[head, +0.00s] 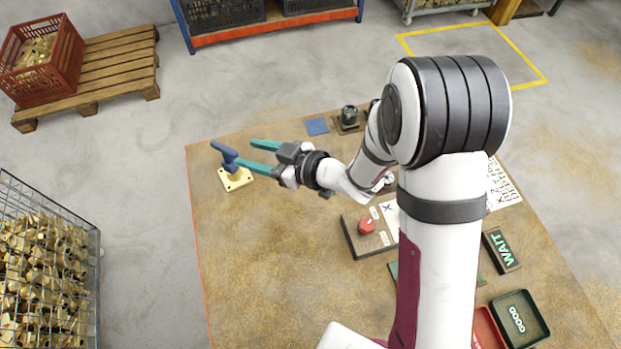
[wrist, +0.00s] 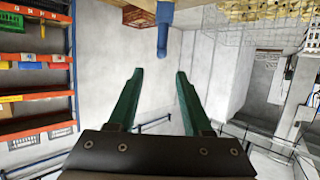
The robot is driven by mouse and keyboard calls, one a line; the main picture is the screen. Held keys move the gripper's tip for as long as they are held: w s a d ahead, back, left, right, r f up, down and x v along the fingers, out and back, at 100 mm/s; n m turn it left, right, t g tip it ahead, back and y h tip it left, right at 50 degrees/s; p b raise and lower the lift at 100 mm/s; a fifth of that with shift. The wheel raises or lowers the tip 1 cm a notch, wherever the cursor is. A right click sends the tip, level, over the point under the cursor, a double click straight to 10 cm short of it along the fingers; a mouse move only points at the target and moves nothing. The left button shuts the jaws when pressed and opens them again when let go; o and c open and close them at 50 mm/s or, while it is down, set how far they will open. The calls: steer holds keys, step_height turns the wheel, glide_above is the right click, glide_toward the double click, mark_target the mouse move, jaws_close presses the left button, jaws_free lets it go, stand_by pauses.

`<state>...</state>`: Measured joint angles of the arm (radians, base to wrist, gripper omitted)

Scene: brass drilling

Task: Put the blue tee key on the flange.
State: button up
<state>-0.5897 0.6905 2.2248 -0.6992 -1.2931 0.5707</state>
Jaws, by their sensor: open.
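The blue tee key (head: 226,157) stands on the pale brass flange (head: 237,180) at the left part of the brown mat, its stem down at the plate and its crossbar on top. I cannot tell whether the stem is seated in the flange. My gripper (head: 245,152) is open and empty, its two teal fingers pointing left, just right of the key. In the wrist view, the key (wrist: 162,38) shows beyond the open fingertips (wrist: 159,72), with clear space between them. The flange is not clearly shown there.
On the mat (head: 240,270) lie a blue square pad (head: 316,126), a dark round part (head: 348,114), a block with a red hexagon (head: 367,227), and WAIT (head: 502,250) and GOOD (head: 519,318) trays. A wire basket (head: 97,262) of brass parts stands left. The front-left mat is bare.

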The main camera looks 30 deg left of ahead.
steer(key=w+d+r+m+t+h, duration=0.25)
steer(key=w+d+m+t, duration=0.2)
steer(key=w+d, duration=0.35)
steer(key=w+d+r+m+t+h, duration=0.15)
steer(key=d+m+h, duration=0.3)
steer(key=d, duration=0.55)
steer(key=w+d+r+m+t+h, duration=0.15)
steer(key=d+m+h, duration=0.3)
steer(key=d, duration=0.55)
steer(key=s+d+r+m+g+h, duration=0.25)
steer(key=s+d+m+g, duration=0.4)
steer(key=s, duration=0.75)
steer(key=s+r+m+g+y, duration=0.1)
steer(key=s+m, duration=0.2)
steer(key=s, duration=0.6)
steer(key=shift+s+m+y, duration=0.3)
steer(key=shift+s+y, duration=0.1)
